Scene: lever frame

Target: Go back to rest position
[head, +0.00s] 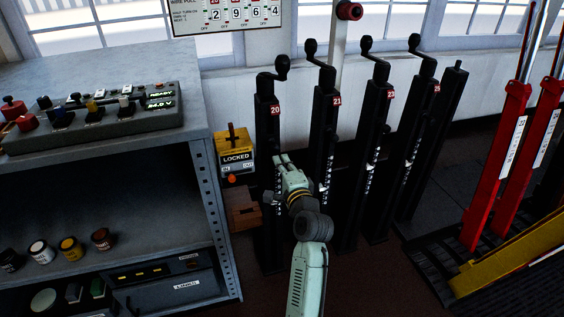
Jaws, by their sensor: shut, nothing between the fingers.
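My gripper (283,160) is in the middle of the head view at the end of my pale green arm, which reaches up from the bottom edge. Its fingers are shut with nothing visible between them. It is in front of the lower posts of the black lever frame, between the lever marked 20 (267,140) and the lever marked 21 (323,140). I cannot tell whether it touches either post. The levers marked 22 (374,140) and 23 (417,130) stand to the right. All of these have crank handles at the top and look upright.
A grey shelf unit (205,190) with a control panel (90,118) on top stands at the left. A yellow box labelled LOCKED (236,158) is just left of lever 20. Red levers (496,165) and a yellow bar (510,262) are at the right. Dark floor shows at the bottom.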

